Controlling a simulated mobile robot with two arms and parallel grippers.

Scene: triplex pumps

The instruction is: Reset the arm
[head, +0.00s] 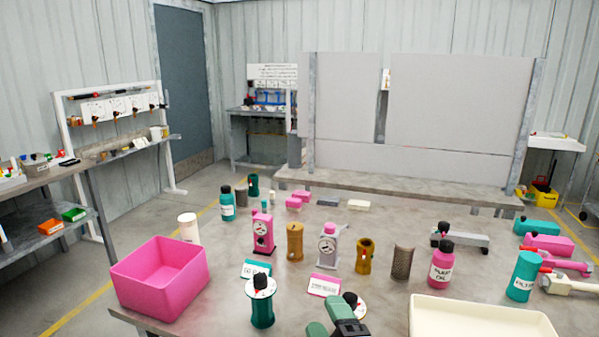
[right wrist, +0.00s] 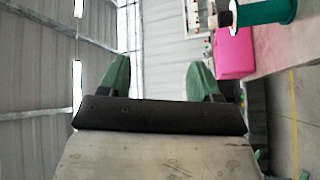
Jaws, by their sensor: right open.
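My right gripper (head: 338,312) shows at the bottom edge of the head view, over the near edge of the table, with green fingers. In the right wrist view its two green fingers (right wrist: 158,82) stand wide apart with nothing between them. It is open and empty. A teal spool-shaped part with a dial on top (head: 262,302) stands just left of it in the head view. My left gripper is in neither view.
The grey table (head: 385,290) holds a pink bin (head: 160,277) at left, a cream tray (head: 480,318) at front right, and several bottles, pump parts and cylinders between. A pink bottle (head: 442,263) stands behind the tray. Grey panels (head: 450,110) rise beyond the table.

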